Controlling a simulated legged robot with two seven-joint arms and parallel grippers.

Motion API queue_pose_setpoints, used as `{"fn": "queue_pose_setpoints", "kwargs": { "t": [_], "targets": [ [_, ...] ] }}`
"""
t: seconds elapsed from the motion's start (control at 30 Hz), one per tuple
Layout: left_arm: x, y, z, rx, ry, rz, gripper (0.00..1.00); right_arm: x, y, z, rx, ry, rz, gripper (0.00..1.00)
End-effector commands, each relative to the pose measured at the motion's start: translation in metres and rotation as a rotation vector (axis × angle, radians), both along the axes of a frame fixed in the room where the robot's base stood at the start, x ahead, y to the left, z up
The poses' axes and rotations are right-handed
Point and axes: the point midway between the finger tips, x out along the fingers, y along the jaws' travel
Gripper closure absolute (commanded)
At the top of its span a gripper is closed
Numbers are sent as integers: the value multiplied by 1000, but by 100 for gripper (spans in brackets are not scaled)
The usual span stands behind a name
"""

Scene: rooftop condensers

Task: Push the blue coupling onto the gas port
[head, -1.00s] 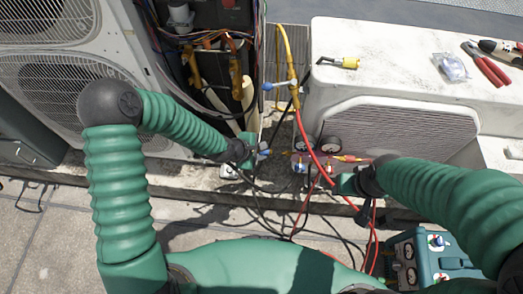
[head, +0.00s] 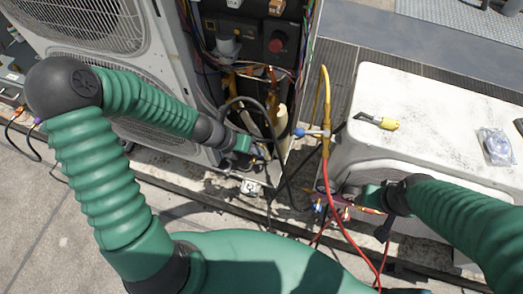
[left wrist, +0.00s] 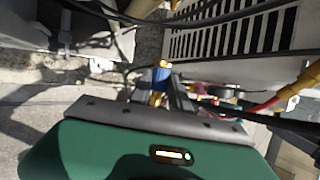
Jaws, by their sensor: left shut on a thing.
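The blue coupling (left wrist: 161,74) shows in the left wrist view with brass beside it, between the fingertips of my left gripper (left wrist: 160,91). That gripper is shut on it. In the head view my left gripper (head: 250,151) is at the lower front of the opened condenser (head: 250,30), and the coupling is too small to make out there. I cannot pick out the gas port, nor tell whether the coupling touches it. My right gripper (head: 366,196) is beside the gauge manifold (head: 338,212); its fingers are too unclear to judge.
A black hose (head: 250,99) arches near my left gripper. Yellow (head: 325,90) and red (head: 343,228) hoses hang between the units. A white condenser (head: 420,105) at right carries a yellow-handled tool (head: 380,122) and a clear bag (head: 495,145). Paved floor is open at lower left.

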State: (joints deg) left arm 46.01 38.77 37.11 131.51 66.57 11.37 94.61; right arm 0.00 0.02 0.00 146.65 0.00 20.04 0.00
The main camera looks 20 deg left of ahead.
Motion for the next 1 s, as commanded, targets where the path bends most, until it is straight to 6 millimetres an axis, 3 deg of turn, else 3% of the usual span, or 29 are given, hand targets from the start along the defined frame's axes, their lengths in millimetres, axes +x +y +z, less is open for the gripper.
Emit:
{"fn": "queue_pose_setpoints", "kwargs": {
  "t": [0.23,0.9,1.0],
  "targets": [
    [3,3,14,-64,6,106,100,0,0,6,0,1,0,51],
    [51,1,16,-61,7,102,100,0,0,45,0,0,0,51],
    [50,1,12,-61,6,103,100,0,0,40,0,0,0,51]
  ]
}}
